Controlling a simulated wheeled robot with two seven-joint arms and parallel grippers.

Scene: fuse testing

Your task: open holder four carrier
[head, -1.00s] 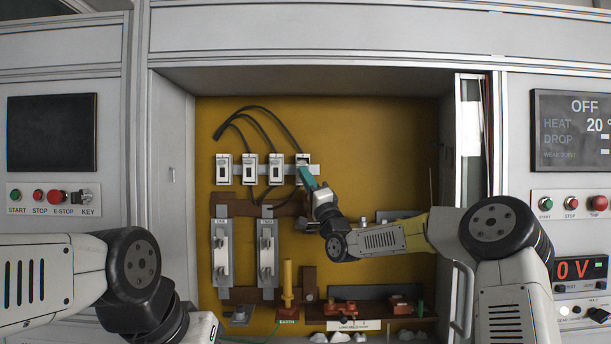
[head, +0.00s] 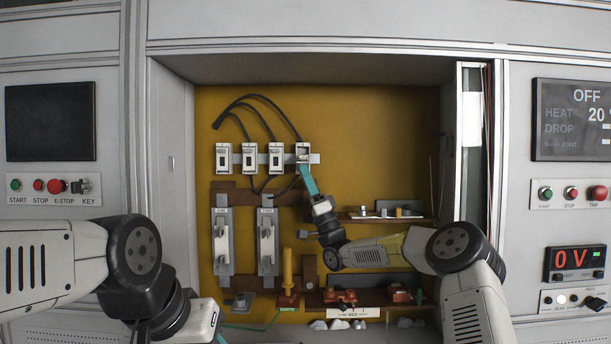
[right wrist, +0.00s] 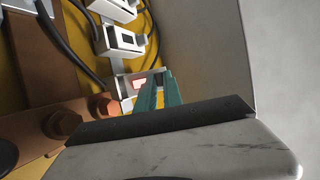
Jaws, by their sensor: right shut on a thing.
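Holder four (head: 304,148) is the rightmost of a row of white fuse holders on the yellow back panel. Its front looks different from the others: a dark opening shows above a pale part tilted outward, which looks like its carrier (head: 302,159). My right gripper (head: 304,170), with teal fingers, is shut on this carrier from below; the fingers hide the grip itself. In the right wrist view the teal fingers (right wrist: 157,92) reach to a white holder with a reddish patch (right wrist: 138,83). My left arm is at the lower left, with its fingers outside the picture.
Three other holders (head: 249,158) stand to the left, shut, with black cables above. Below are brown bars (head: 238,281), two long white fuse units (head: 267,242) and a yellow upright handle (head: 287,268). A small shelf (head: 388,219) lies right of my gripper. The cabinet's side walls bound the recess.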

